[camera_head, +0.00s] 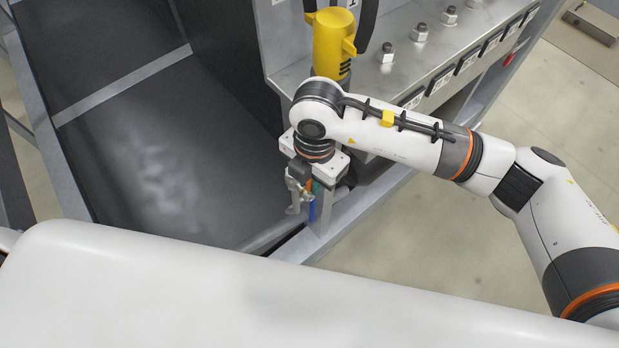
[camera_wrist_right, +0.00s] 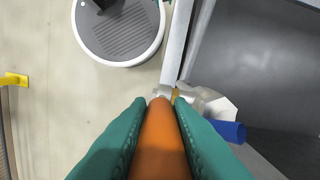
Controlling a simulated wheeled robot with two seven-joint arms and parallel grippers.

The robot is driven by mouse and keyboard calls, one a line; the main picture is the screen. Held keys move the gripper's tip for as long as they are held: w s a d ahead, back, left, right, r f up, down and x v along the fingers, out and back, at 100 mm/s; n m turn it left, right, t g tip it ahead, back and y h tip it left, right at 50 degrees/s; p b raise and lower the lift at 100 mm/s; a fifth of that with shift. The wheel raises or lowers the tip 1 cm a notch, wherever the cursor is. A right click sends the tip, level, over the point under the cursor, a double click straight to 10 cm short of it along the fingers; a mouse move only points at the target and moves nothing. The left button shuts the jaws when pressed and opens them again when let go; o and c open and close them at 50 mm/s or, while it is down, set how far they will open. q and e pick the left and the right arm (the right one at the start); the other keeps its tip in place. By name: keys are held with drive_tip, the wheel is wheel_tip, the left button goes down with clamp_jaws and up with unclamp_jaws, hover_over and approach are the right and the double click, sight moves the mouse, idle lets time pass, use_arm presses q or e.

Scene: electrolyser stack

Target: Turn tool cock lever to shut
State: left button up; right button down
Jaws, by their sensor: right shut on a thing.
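My right gripper (camera_wrist_right: 160,106) has two green fingers, shut on an orange lever (camera_wrist_right: 160,145) that lies between them in the right wrist view. The lever's far end meets a pale metal fitting (camera_wrist_right: 205,102) beside the fingertips. A blue cylindrical part (camera_wrist_right: 228,131) sticks out to the right of the fitting. In the head view my right gripper (camera_head: 309,190) points down at the corner of the frame, below the wrist. Bits of orange, green and blue show there, but the wrist hides most of the lever and fitting. My left gripper is in neither view.
A yellow tool (camera_head: 330,40) stands upright behind my right wrist. A steel ledge with several bolts (camera_head: 419,32) runs to its right. A dark panel (camera_head: 170,150) lies left of the gripper. A round white-rimmed object (camera_wrist_right: 118,30) shows in the wrist view.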

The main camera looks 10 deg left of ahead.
drive_tip(key=shift+w+d+f+g+y+b, duration=0.1)
drive_tip(key=shift+w+d+g+y+b, duration=0.35)
drive_tip(key=shift+g+y, duration=0.35)
drive_tip(key=c, duration=1.3)
unclamp_jaws()
drive_tip(key=v, duration=1.2)
drive_tip(key=shift+w+a, duration=0.15)
drive_tip(key=shift+a, duration=0.05)
